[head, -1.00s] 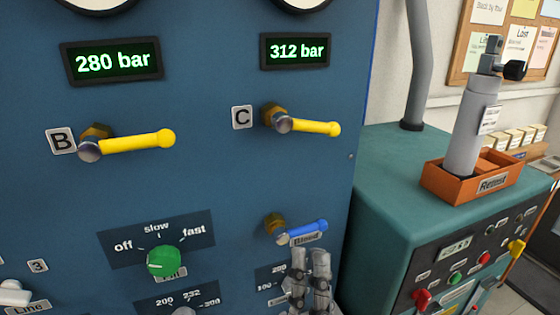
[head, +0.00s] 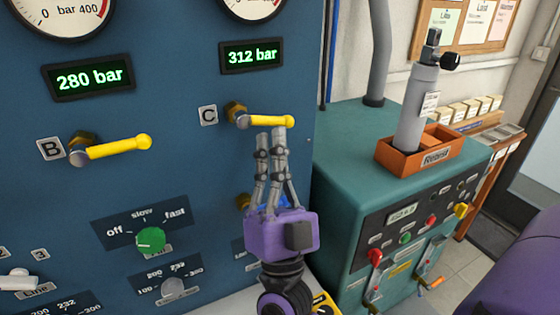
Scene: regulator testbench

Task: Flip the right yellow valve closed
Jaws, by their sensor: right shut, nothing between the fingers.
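The right yellow valve (head: 268,122), marked C, is on the blue panel below the 312 bar display. Its lever points right, close to horizontal. My right gripper (head: 270,134) is shut and empty, fingers pointing up, with its tips just below the yellow lever. Whether they touch the lever I cannot tell. The left yellow valve (head: 115,148), marked B, also has its lever pointing right, tilted slightly up. My left gripper is not in view.
The blue Bleed valve is mostly hidden behind my right gripper. A green knob (head: 151,240) and a grey knob (head: 174,288) sit lower left on the panel (head: 190,190). A teal cabinet (head: 335,150) with an orange tray (head: 388,153) stands to the right.

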